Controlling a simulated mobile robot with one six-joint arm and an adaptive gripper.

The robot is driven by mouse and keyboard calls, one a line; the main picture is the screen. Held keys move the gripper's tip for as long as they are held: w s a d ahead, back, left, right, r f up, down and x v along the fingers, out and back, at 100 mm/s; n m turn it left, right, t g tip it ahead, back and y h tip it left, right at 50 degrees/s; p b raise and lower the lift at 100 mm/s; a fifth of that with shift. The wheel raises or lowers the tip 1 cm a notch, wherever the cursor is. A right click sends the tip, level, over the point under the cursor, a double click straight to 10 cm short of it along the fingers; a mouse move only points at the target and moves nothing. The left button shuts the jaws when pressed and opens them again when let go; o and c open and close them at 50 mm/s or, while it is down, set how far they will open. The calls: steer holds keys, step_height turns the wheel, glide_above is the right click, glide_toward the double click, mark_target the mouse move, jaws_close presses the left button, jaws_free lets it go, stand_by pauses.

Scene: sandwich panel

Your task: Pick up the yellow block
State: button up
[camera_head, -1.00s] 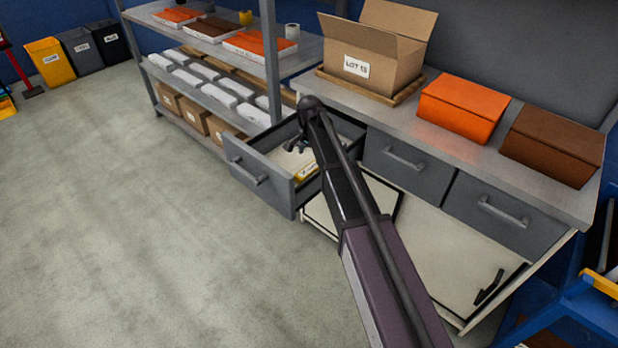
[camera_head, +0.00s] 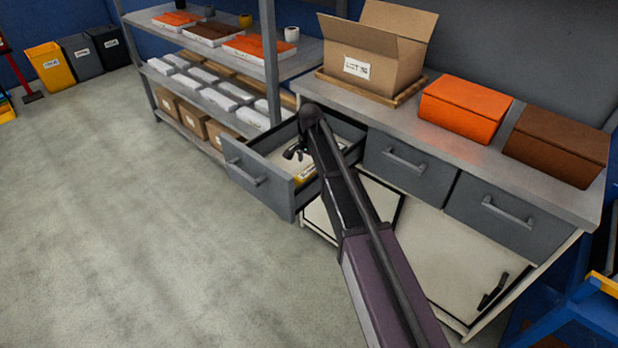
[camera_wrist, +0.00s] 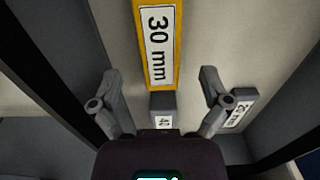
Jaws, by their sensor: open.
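The yellow block (camera_wrist: 175,81) lies in the open drawer (camera_head: 259,178) and bears a white label reading 30 mm. In the wrist view it is at the top centre, running out of the top edge. In the head view only a small yellow part (camera_head: 305,174) shows beside my arm. My gripper (camera_wrist: 163,80) is open above the drawer, with one finger on each side of the block's near end in the picture. I cannot tell the height between the fingers and the block. In the head view my arm hides most of the gripper.
Two grey labelled blocks lie in the drawer: one (camera_wrist: 162,104) just below the yellow block's end, one (camera_wrist: 236,111) by the right finger. The drawer walls are close around. A cardboard box (camera_head: 378,50), an orange box (camera_head: 464,108) and a brown box (camera_head: 556,146) stand on the counter.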

mark_target(309, 171)
steer(key=shift+f+b, duration=1.65)
steer(key=shift+f, duration=0.3)
steer(key=c, duration=1.3)
